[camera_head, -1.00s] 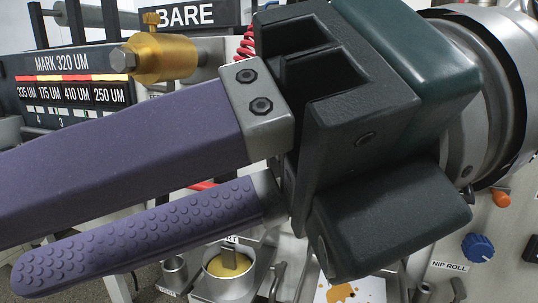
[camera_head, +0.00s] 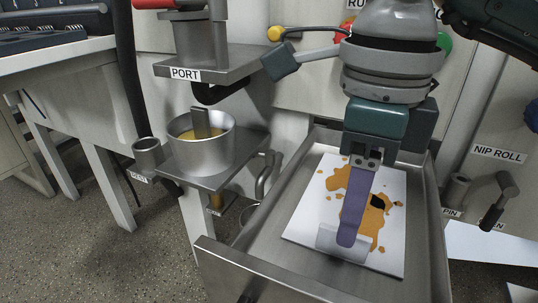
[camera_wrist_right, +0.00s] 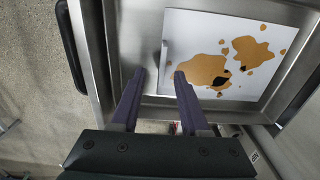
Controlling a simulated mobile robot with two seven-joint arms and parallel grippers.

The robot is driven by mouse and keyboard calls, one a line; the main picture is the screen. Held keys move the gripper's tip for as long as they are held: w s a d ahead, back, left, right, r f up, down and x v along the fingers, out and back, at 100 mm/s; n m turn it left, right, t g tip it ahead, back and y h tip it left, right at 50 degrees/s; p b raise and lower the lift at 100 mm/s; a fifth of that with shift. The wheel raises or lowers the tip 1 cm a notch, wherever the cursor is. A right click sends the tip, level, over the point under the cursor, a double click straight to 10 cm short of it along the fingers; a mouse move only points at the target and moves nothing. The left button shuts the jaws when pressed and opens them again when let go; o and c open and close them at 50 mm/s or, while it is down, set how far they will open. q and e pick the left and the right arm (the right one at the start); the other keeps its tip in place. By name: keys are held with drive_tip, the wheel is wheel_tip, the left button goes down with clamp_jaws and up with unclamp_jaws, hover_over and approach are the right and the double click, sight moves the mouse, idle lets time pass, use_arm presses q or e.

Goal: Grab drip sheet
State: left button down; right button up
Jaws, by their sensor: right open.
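The drip sheet (camera_head: 308,214) is a white sheet with orange-brown stains and a dark patch. It lies in a metal tray (camera_head: 268,258) and also shows in the right wrist view (camera_wrist_right: 190,30). A pale upright tab (camera_wrist_right: 164,55) stands on the sheet; it also shows in the head view (camera_head: 329,238) by the sheet's near edge. My right gripper (camera_head: 347,242) points down over the sheet. In the right wrist view its purple fingers (camera_wrist_right: 160,74) are open, with the tab just beyond and between their tips. I cannot tell whether they touch it. My left gripper is out of view.
The tray's raised walls surround the sheet. To the left a metal cup (camera_head: 222,144) of yellow-orange liquid stands on a bracket below the PORT shelf (camera_head: 215,68). A small crank handle (camera_head: 500,195) is on the right. Speckled floor (camera_head: 90,255) is clear at the lower left.

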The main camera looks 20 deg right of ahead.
sight(379, 245)
drive_tip(key=f, duration=0.2)
drive_tip(key=f+b, duration=0.1)
drive_tip(key=f, duration=0.2)
drive_tip(key=shift+w+d, duration=0.1)
drive_tip(key=shift+w, duration=0.1)
drive_tip(key=shift+r, duration=0.1)
clamp_jaws()
